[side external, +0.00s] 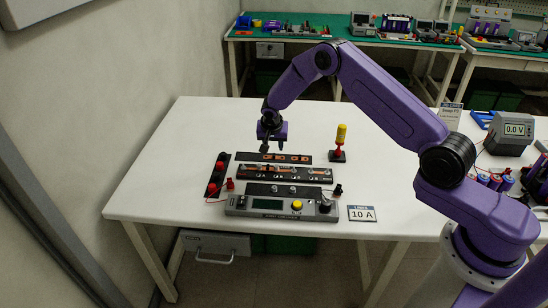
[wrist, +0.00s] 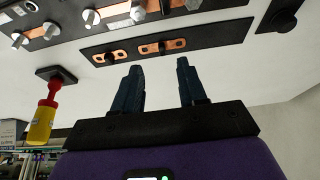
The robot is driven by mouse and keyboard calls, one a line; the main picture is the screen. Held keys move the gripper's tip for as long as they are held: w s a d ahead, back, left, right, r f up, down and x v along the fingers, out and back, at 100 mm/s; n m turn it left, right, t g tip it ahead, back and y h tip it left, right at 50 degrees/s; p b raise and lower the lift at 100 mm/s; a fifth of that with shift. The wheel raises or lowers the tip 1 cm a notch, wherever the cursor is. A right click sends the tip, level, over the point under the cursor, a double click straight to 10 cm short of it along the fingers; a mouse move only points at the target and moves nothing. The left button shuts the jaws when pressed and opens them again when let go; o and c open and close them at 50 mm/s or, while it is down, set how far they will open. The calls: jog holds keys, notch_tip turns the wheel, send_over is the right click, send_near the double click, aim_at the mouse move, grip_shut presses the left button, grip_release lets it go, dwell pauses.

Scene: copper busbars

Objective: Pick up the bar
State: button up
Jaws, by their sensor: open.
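Two copper bars lie end to end on a black holder strip (wrist: 215,35) in the wrist view. The right bar (wrist: 149,48) is just beyond my fingertips, roughly in line with the gap between them. The left bar (wrist: 98,58) is off to the left of the fingers. In the side view the holder strip (side external: 305,159) is the rearmost black strip, with copper pieces on it. My gripper (wrist: 160,65) is open and empty; both fingers are apart, with no bar between them. In the side view my gripper (side external: 266,146) hangs above the left part of that strip.
A black panel (side external: 285,173) with metal posts and copper pieces lies in front of the strip. A grey console (side external: 270,204) stands nearer. A strip with red knobs (side external: 216,176) is at left. A yellow-and-red screwdriver (side external: 341,138) stands upright at right. The white table is clear behind.

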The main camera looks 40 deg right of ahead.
aim_at(274, 156)
jog(key=shift+x, duration=3.75)
jog(key=shift+w, duration=0.15)
grip_shut()
